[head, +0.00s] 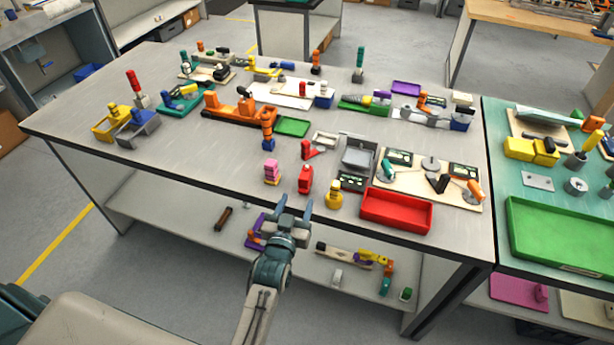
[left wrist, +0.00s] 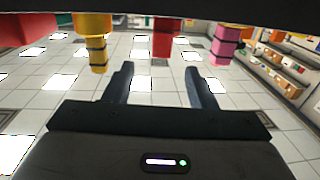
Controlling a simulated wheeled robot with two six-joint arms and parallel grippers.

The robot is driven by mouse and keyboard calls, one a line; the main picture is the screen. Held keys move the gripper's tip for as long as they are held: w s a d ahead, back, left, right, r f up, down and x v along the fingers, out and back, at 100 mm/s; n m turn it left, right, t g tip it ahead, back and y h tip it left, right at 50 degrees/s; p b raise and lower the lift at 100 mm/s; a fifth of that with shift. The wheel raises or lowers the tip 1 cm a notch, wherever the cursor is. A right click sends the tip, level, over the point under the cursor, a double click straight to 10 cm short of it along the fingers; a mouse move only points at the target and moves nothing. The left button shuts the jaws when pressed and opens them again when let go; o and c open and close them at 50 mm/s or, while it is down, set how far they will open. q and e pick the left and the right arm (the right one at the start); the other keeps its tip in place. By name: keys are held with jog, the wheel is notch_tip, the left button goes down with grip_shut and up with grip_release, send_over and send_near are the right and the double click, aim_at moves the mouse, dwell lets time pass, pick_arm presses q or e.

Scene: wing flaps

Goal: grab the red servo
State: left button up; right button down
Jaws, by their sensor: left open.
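A red servo (head: 306,179) stands upright near the front edge of the table, between a pink block stack (head: 271,172) and a yellow servo-like part (head: 335,196). My left gripper (head: 296,205) is open and empty, in front of the table edge and just short of the red servo. In the left wrist view, which looks upside down, the red servo (left wrist: 162,38) hangs in line with the gap between the open fingers (left wrist: 159,68), beyond the tips. My right gripper is not in view.
The yellow part (left wrist: 97,42) and the pink stack (left wrist: 225,42) flank the servo closely. A red tray (head: 397,224) lies to the right. Another red part (head: 308,150) stands behind. The front left of the table (head: 190,160) is clear.

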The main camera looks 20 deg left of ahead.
aim_at(303, 183)
pick_arm(q)
jog(key=w+b, duration=0.2)
jog(key=w, duration=0.1)
jog(key=w+b, duration=0.1)
jog(key=shift+w+a+f, duration=0.2)
jog(key=shift+w+a, duration=0.05)
jog(key=shift+w, duration=0.15)
jog(key=shift+w+r+b, duration=0.1)
jog(key=shift+w+b, duration=0.25)
jog(key=shift+w, duration=0.45)
jog(key=w+b, duration=0.1)
jog(key=w, duration=0.1)
jog(key=w+b, duration=0.2)
jog(key=shift+w+a+f, duration=0.1)
jog(key=shift+a+f, duration=0.05)
jog(key=shift+f, duration=0.05)
jog(key=shift+w+r, duration=0.1)
jog(key=shift+w, duration=0.15)
jog(key=shift+s+r, duration=0.1)
jog(key=shift+c, duration=0.6)
jog(key=c, duration=1)
